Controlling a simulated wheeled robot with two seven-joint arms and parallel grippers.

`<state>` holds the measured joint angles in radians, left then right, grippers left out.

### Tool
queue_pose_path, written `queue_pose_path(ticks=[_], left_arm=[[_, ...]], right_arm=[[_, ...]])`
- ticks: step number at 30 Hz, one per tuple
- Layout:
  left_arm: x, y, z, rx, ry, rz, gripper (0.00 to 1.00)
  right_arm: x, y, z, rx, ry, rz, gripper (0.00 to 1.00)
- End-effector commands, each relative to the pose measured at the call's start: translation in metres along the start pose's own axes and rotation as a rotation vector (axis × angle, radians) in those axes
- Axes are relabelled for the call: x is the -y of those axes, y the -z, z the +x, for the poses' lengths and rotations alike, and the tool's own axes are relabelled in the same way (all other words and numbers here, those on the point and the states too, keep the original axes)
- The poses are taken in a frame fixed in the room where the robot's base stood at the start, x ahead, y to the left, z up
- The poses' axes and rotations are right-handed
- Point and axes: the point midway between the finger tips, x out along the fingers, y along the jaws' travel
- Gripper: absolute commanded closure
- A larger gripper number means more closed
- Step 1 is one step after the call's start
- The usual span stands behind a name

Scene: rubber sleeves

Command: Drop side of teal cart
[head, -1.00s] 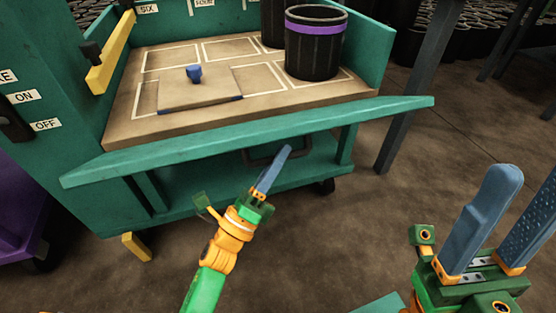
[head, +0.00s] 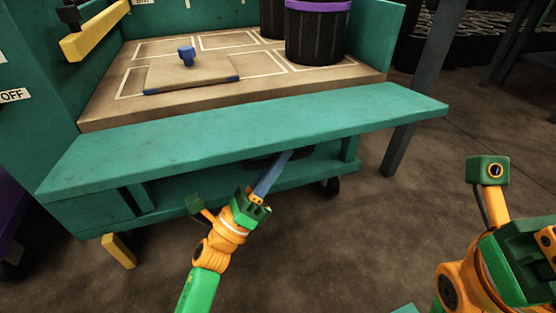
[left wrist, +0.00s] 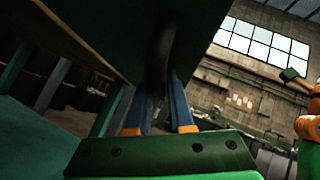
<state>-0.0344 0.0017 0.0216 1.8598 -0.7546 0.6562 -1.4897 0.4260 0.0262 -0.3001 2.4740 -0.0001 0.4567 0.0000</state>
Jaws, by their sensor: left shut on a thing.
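The teal cart (head: 88,216) stands in front of me with a tan deck (head: 105,112). Its near drop side (head: 250,128) is a long teal panel, tilted outward toward me with its broad face showing from above. My left gripper (head: 283,160) reaches under the panel's outer edge. In the left wrist view its blue fingers stand on either side of a dark curved handle (left wrist: 160,62) under the panel. The gripper is shut on this handle, which is mostly hidden in the head view. My right gripper's body (head: 520,250) shows at the right edge; its fingers are out of sight.
On the deck lie a flat tan board (head: 190,74) with a blue knob and black bins (head: 318,35), one with a purple band. A yellow latch bar (head: 95,32) is at the left post. A dark table leg (head: 410,110) stands right. Floor in front is clear.

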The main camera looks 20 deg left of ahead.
Motion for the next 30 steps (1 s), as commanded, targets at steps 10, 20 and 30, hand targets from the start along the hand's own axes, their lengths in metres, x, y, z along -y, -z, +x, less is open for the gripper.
queue_pose_path(ticks=[10,20,30], left_arm=[[0.000,-0.001,0.000,0.001,0.000,-0.001,0.67],[0.001,0.000,-0.001,0.001,0.002,-0.001,0.50],[-0.001,0.000,-0.064,-0.001,-0.004,-0.004,0.50]], right_arm=[[0.000,0.000,0.000,0.000,0.000,0.000,0.50],[0.000,0.000,0.000,0.000,0.000,0.001,0.50],[-0.001,-0.001,0.001,0.005,-0.003,0.002,0.50]])
